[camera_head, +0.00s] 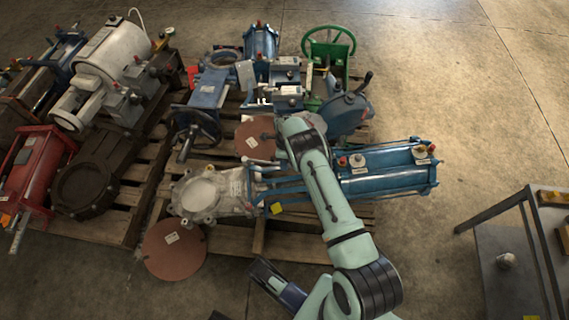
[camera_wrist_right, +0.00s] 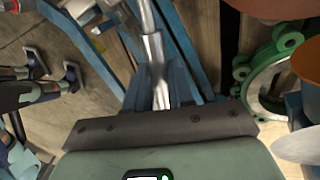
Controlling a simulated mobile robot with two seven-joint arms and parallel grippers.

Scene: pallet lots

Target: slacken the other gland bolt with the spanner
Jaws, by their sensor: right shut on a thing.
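My right arm reaches up the middle of the head view. Its wrist hides its gripper there. In the right wrist view the right gripper (camera_wrist_right: 157,85) is shut on a bright metal bar, apparently the spanner (camera_wrist_right: 152,45), which runs up out of the picture. The spanner's far end is not visible. A pale valve body (camera_head: 203,194) joins a blue cylinder (camera_head: 388,170) by blue bars on the pallet under my arm. I cannot make out the gland bolts. My left gripper (camera_head: 240,290) is low in the head view, its two dark fingers apart and empty; it also shows in the wrist view (camera_wrist_right: 50,68).
A round brown disc (camera_head: 174,250) leans at the pallet's front edge, and another (camera_head: 256,138) lies behind the bars. A green handwheel (camera_head: 328,45) and blue valves crowd the back. A grey bench (camera_head: 505,250) stands at right. The floor between is clear.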

